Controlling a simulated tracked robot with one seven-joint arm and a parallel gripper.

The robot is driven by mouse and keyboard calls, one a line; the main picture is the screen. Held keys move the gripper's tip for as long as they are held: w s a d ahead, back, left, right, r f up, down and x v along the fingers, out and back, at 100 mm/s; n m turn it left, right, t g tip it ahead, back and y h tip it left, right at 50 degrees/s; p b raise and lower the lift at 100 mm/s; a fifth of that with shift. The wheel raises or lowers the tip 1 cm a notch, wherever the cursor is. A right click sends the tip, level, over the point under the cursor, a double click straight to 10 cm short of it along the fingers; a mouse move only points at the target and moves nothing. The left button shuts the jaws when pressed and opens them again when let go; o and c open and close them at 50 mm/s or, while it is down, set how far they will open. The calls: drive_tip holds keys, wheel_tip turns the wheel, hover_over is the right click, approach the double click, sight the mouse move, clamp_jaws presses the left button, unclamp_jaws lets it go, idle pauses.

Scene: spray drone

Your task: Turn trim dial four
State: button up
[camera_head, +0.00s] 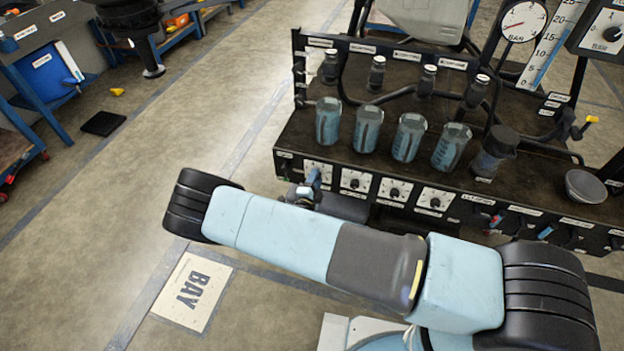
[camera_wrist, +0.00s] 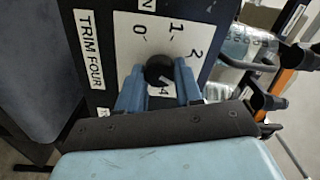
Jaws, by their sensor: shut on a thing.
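Trim dial four is a white plate (camera_wrist: 125,30) beside a "TRIM FOUR" label (camera_wrist: 89,50) in the wrist view, marked 0, 1 and 2, with a 4 partly visible between my fingers. Its round black knob (camera_wrist: 157,69) sits between my gripper's two blue fingers (camera_wrist: 159,84), which are shut on it. I cannot make out where the knob points. In the head view my gripper (camera_head: 312,186) is at the leftmost of the dials on the bench front, and my arm hides part of that area.
More white dials (camera_head: 394,190) line the bench front to the right. Several blue-tinted cups (camera_head: 368,129) stand on the dark bench top (camera_head: 300,127), with a gauge (camera_head: 524,22) behind. A "BAY" floor mark (camera_head: 192,291) lies at the lower left on open floor.

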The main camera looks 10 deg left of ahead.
drive_tip(key=shift+s+f, duration=0.1)
drive_tip(key=shift+f, duration=0.05)
idle(0.3)
drive_tip(key=o, duration=1)
drive_tip(key=shift+o, duration=0.2)
drive_tip(key=s+a, duration=0.1)
drive_tip(key=s, duration=1.2)
drive_tip(key=shift+s, duration=0.3)
